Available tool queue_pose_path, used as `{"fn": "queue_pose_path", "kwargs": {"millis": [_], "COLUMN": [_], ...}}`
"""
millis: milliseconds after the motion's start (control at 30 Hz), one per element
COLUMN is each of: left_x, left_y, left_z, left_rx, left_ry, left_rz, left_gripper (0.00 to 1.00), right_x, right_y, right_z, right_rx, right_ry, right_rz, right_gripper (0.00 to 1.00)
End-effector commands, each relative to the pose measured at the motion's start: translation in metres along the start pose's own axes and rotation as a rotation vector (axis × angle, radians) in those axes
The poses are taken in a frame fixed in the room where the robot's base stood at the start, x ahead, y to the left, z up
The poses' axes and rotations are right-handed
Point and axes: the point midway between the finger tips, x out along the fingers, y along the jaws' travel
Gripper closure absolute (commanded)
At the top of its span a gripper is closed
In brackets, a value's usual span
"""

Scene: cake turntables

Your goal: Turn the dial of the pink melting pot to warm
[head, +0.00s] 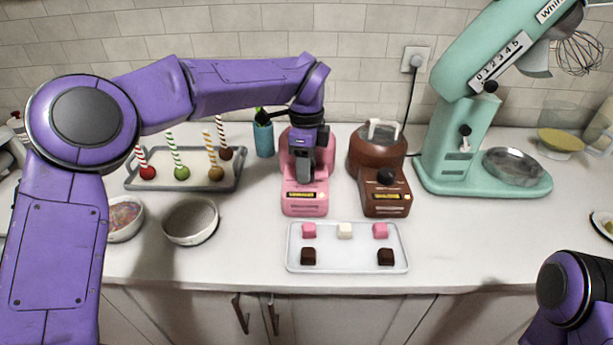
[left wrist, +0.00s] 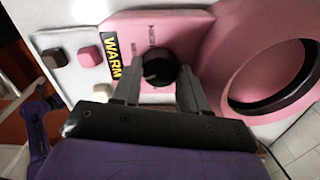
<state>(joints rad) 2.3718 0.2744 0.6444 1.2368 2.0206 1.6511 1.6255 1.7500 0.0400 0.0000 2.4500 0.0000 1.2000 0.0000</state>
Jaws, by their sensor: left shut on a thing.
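The pink melting pot (head: 304,209) stands on the counter below my left arm. The left wrist view shows its pink body (left wrist: 190,22), the round pot opening on the right and a yellow label reading WARM (left wrist: 112,58). The black dial (left wrist: 158,66) sits between my left gripper's fingers. My left gripper (left wrist: 160,88) points down onto the pot and is shut on the dial; in the head view the gripper (head: 304,178) hides the dial. The dial's pointer is too dark to read. My right gripper is out of view.
A brown melting pot (head: 384,205) stands close to the right. A white tray (head: 346,262) with several pink, white and brown cubes lies in front. A mint stand mixer (head: 455,140) is at right. Bowls (head: 190,222) and a cake-pop tray (head: 160,186) are at left.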

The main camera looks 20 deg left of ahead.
Motion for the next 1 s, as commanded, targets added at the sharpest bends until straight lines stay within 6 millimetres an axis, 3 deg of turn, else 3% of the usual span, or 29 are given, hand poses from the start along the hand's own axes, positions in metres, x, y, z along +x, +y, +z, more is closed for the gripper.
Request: {"fn": "queue_pose_path", "kwargs": {"millis": [233, 800, 833, 900, 1000], "left_x": [0.003, 0.002, 0.002, 0.001, 0.001], "left_y": [0.0, 0.0, 0.001, 0.0, 0.0], "left_z": [0.0, 0.0, 0.0, 0.0, 0.0], "left_rx": [-0.092, -0.123, -0.123, -0.123, -0.122], "left_ry": [-0.001, -0.002, -0.002, -0.002, -0.002], "left_rz": [0.002, 0.004, 0.004, 0.003, 0.002], "left_gripper": [0.88, 0.88, 0.51, 0.31, 0.31], "right_x": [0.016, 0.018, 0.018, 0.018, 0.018], "right_y": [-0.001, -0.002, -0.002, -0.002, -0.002], "right_z": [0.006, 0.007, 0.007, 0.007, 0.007], "right_rx": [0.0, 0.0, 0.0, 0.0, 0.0], "right_ry": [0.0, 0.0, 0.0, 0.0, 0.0], "right_rz": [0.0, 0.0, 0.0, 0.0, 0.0], "right_gripper": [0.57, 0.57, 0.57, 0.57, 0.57]}}
